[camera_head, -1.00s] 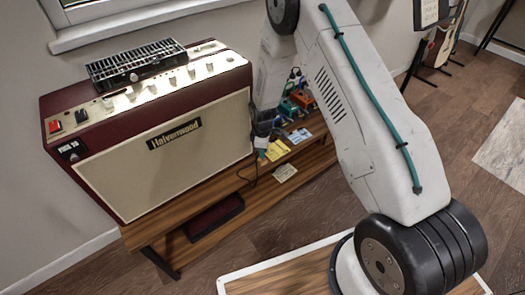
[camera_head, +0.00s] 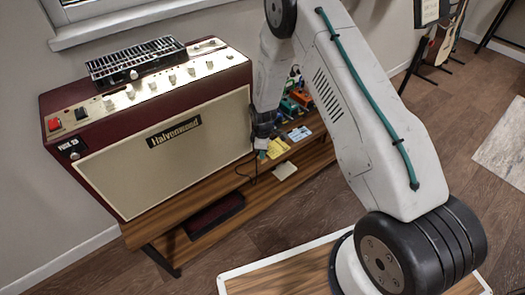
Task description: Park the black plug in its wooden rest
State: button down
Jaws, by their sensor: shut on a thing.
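My gripper (camera_head: 262,138) is at the front right corner of the amplifier, over the bench. It is small and dark in this view and points down. It is shut on the black plug, which I can barely tell apart from the dark fingers. A thin black cable (camera_head: 253,172) hangs in a loop just below and left of the gripper. I cannot make out the wooden rest; it may be hidden by my arm or too small to tell.
A maroon and cream amplifier (camera_head: 165,150) stands on a wooden bench (camera_head: 215,182) close left of my gripper. Several coloured pedals (camera_head: 297,103) stand behind it. A yellow card (camera_head: 277,148), a blue card (camera_head: 299,134) and a pale card (camera_head: 285,171) lie on the bench.

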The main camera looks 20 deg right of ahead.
jog(key=shift+f, duration=0.3)
jog(key=c, duration=0.9)
grip_release()
jog(key=shift+r, duration=0.1)
jog(key=shift+r, duration=3.95)
